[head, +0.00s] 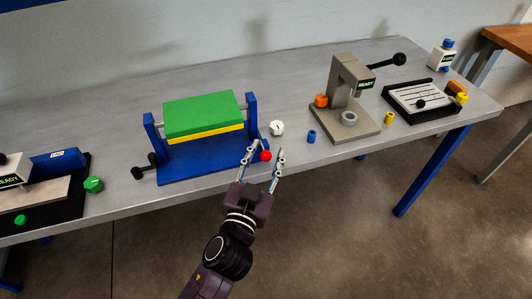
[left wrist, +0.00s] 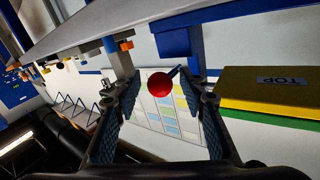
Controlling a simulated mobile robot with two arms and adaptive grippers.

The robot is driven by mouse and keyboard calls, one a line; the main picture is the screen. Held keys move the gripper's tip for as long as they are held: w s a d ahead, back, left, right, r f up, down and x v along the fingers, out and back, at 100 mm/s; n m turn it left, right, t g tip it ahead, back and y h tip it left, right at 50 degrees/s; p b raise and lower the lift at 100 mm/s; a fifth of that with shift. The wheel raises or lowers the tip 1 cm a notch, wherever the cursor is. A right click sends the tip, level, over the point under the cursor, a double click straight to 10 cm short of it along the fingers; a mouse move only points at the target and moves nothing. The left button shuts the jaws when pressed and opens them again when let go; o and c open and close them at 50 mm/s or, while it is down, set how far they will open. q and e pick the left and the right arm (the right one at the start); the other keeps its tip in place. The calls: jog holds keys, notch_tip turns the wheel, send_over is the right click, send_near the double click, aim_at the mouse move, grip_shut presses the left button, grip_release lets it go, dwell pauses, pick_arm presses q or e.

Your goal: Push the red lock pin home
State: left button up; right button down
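The red lock pin (head: 266,156) shows as a round red knob at the right end post of the blue stand (head: 205,160). In the left wrist view the red knob (left wrist: 160,84) sits on a dark shaft by the blue post (left wrist: 181,45). My left gripper (head: 265,151) is open, with one finger on each side of the knob. I cannot tell whether a finger touches it. The stand carries a green and yellow block (head: 203,114), marked TOP on its yellow part in the left wrist view. My right gripper is not in view.
A black crank handle (head: 146,166) is at the stand's left end. A white knob (head: 277,128) and a blue cylinder (head: 311,137) lie to the right, before a grey press (head: 350,100). A green hex piece (head: 93,184) is at left. The table's front edge is close.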

pick_arm(q)
jog(key=shift+c, duration=0.5)
grip_shut()
jog(key=shift+w+a, duration=0.2)
jog(key=shift+w, duration=0.35)
jog(key=shift+w+a, duration=0.15)
jog(key=shift+w, duration=0.4)
jog(key=shift+r, duration=0.1)
jog(key=shift+o, duration=0.5)
grip_release()
